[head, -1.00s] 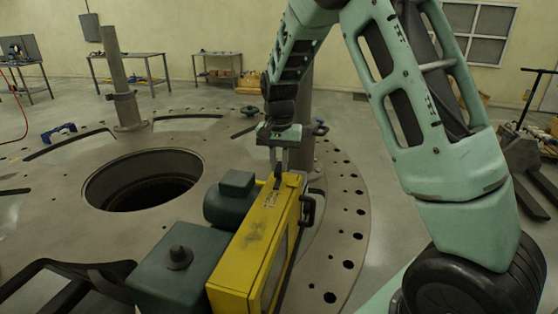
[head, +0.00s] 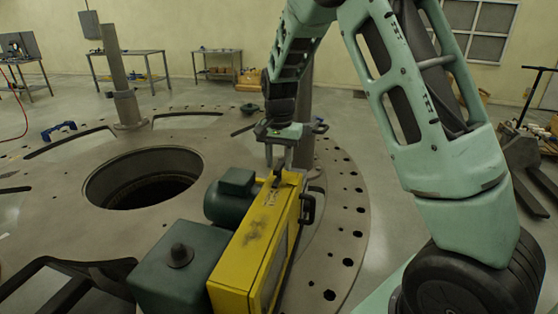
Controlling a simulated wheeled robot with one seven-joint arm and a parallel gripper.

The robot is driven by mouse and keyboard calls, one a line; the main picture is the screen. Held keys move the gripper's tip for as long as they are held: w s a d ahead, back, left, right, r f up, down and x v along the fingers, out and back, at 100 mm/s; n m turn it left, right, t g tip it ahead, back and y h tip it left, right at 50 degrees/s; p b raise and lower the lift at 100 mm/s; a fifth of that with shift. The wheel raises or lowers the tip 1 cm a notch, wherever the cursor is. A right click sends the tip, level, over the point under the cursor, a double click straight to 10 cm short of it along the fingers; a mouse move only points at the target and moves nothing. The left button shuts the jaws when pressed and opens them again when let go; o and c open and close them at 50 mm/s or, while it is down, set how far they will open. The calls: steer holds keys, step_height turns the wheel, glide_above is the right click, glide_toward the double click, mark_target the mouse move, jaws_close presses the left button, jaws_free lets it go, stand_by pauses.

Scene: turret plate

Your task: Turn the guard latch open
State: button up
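The yellow guard (head: 262,232) stands on the round turret plate in front of me. A small dark latch (head: 277,178) sits on top of its far end. My gripper (head: 279,166) points down just above that end. Its two fingers are apart, with a gap between them over the latch. I cannot tell whether either finger touches the latch. The lower fingertips are small and partly merge with the guard's far edge. A dark handle (head: 307,208) is on the guard's right side.
A green motor (head: 229,198) and a green box with a dark knob (head: 178,268) stand left of the guard. The turret plate (head: 70,183) has a large round hole (head: 145,180). A grey post (head: 118,80) rises at the back left. A pallet jack (head: 525,165) stands at right.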

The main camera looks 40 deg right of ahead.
mark_target(279, 165)
step_height(279, 165, up, 17)
steer(key=b, duration=0.3)
steer(key=shift+r, duration=0.2)
stand_by(0.6)
steer(key=s+a+f+n+b, duration=0.1)
steer(key=s+a+f+n, duration=0.2)
steer(key=a, duration=0.3)
steer(key=s+a+f+n+b, duration=0.1)
steer(key=s+a+f+n, duration=0.15)
steer(key=a, duration=0.35)
steer(key=s+a+f+n, duration=0.2)
steer(key=s+a+f, duration=0.1)
steer(key=s+a, duration=0.1)
steer(key=s+a+f+n+b, duration=0.1)
steer(key=s+a+f+n, duration=0.2)
steer(key=s, duration=0.4)
steer(key=s+a+f+n+y, duration=0.1)
steer(key=s+a+f+n, duration=0.2)
steer(key=s+a+f, duration=0.1)
steer(key=shift+s+a+f+n+b, duration=0.2)
steer(key=shift+s+a, duration=0.15)
steer(key=shift+a, duration=0.35)
steer(key=shift+s+a+f+n+b, duration=0.15)
steer(key=shift+s+a, duration=0.15)
steer(key=shift+a, duration=0.35)
steer(key=s+f+n, duration=0.4)
steer(key=s, duration=0.5)
steer(key=shift+s+a+f+b, duration=0.2)
steer(key=shift+a+f+b, duration=0.1)
steer(key=shift+f, duration=0.05)
